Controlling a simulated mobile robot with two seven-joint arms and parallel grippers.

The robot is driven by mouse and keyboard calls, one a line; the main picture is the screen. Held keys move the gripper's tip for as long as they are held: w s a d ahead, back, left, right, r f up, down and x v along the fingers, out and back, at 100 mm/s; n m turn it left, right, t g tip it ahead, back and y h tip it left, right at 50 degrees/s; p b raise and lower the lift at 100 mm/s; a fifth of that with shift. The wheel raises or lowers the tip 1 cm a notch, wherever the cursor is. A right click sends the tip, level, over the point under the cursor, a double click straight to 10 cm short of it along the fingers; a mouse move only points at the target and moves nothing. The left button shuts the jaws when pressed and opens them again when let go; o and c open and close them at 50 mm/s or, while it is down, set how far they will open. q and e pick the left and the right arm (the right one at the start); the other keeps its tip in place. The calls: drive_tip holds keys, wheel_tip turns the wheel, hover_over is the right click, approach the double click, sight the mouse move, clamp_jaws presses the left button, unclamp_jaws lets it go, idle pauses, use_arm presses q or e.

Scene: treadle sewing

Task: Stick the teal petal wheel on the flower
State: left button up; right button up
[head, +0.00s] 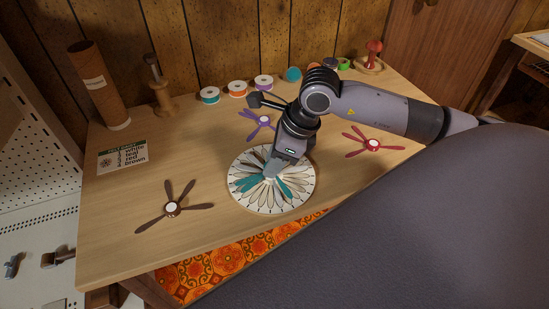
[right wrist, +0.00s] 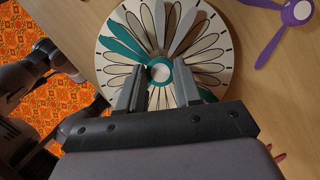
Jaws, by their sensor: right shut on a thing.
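The flower is a round pale disc (head: 242,200) with outlined petals, lying flat on the table; it also fills the upper middle of the right wrist view (right wrist: 107,72). The teal petal wheel (head: 285,188) is over its centre, with teal petals spread across the disc; its petals also show in the right wrist view (right wrist: 122,50). My right gripper (head: 271,172) points down at the centre and is shut on the wheel's hub. Whether the wheel touches the disc cannot be told. The gripper hides part of the wheel. My left gripper is not in view.
A brown wheel (head: 172,208), a purple wheel (head: 263,121) and a red wheel (head: 374,144) lie around the disc. The table's front-left is clear.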

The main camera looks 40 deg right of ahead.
idle(0.3)
drive_tip(key=o, duration=1.1)
drive_tip(key=shift+c, duration=0.2)
drive_tip(key=shift+d+r, duration=0.15)
drive_tip(key=shift+r, duration=0.2)
drive_tip(key=v, duration=0.6)
drive_tip(key=shift+s+r, duration=0.15)
drive_tip(key=shift+s, duration=0.05)
